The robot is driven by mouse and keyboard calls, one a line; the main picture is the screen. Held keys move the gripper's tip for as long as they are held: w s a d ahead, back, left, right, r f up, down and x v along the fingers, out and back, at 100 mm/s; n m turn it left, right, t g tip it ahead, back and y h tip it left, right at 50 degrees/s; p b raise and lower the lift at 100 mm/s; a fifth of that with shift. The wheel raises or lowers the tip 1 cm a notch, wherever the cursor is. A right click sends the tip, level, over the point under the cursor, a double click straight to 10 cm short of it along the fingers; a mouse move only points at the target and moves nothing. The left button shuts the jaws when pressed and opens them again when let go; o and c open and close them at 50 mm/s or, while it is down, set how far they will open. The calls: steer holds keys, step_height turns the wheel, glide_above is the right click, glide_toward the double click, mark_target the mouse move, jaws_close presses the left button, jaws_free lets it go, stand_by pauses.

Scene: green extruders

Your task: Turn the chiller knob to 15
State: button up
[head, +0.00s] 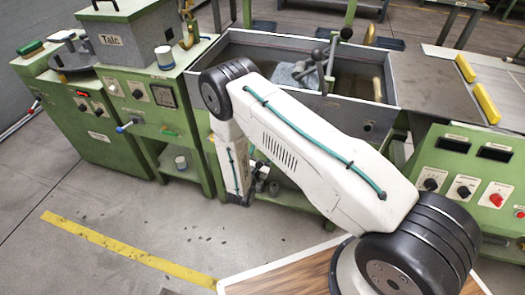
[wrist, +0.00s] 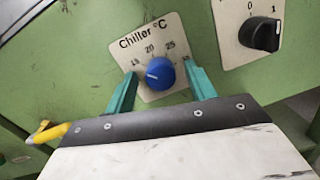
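The chiller knob (wrist: 161,74) is a round blue knob on a white plate (wrist: 177,32) marked "Chiller °C". The scale reads 15 on the left, then 20 and 25, with another number at the right partly hidden by a finger. A short white pointer mark shows on the left part of the knob, roughly toward the 15 side; its exact reading is hard to tell. My gripper (wrist: 159,68) is open, with one teal finger on each side of the knob. Gaps show between knob and fingers. In the head view my arm hides the gripper, and I cannot make out the knob.
A black switch knob (wrist: 262,35) marked 0 and 1 sits right of the chiller plate. A yellow-handled lever (wrist: 47,132) sticks out at lower left. In the head view, a grey trough (head: 350,105) lies behind my arm, with another control panel (head: 465,175) at right.

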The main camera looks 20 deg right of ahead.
steer(key=v, duration=0.8)
steer(key=shift+w, duration=0.1)
stand_by(0.3)
